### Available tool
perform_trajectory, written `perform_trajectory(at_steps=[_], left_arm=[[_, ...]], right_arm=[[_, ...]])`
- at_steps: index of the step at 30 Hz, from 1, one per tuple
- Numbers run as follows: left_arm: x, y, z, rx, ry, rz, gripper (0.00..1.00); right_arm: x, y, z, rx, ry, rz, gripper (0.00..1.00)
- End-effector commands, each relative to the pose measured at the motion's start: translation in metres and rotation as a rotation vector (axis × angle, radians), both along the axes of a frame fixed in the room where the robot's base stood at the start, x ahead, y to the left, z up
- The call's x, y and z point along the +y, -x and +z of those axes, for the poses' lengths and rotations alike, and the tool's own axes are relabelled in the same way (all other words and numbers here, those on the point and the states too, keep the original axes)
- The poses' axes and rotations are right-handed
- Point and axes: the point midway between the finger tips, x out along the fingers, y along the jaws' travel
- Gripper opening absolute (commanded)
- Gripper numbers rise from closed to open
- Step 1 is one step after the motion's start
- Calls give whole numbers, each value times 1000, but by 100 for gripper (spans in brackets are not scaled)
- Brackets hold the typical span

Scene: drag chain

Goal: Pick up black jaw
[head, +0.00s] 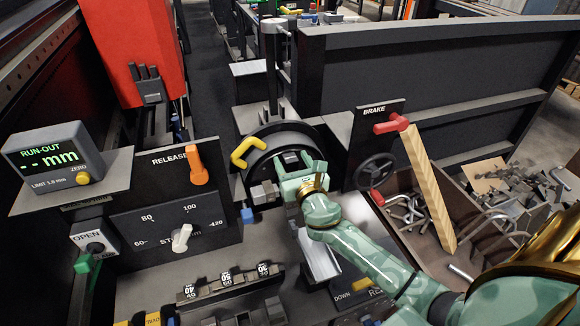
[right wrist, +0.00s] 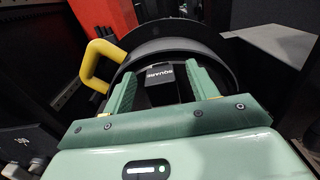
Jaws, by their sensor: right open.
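A black jaw (right wrist: 160,88) marked "SQUARE" shows in the right wrist view, inside a round black drum-like housing (head: 257,160). In the head view a small dark block (head: 290,157) shows at the same spot, partly hidden by my gripper. My right gripper (head: 300,164) is open at the front of the housing. In the right wrist view its two green fingers (right wrist: 162,82) stand on either side of the black jaw; I cannot tell whether they touch it. My left gripper is in neither view.
A yellow handle (head: 248,152) sticks out left of the jaw. Grey blocks (head: 264,193) sit just below the housing. A brake panel (head: 376,120) with a red-ended wooden lever (head: 430,190) stands at right. A row of numbered blocks (head: 228,284) lies in front.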

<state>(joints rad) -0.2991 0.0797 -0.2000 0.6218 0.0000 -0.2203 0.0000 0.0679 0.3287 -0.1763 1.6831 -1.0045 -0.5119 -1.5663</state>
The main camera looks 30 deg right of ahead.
Motion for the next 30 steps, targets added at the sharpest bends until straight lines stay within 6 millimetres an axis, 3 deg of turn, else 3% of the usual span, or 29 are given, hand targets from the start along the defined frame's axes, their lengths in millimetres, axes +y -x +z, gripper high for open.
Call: perform_trajectory(at_steps=[8,12,14,23,30], left_arm=[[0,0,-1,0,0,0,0],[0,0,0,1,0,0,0],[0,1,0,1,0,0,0],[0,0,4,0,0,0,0],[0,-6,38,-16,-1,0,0]], right_arm=[[-1,-4,0,1,0,0,55],[-1,-4,0,1,0,0,16],[-1,-4,0,1,0,0,5],[-1,-4,7,-2,0,1,5],[-1,-4,61,-7,2,2,5]])
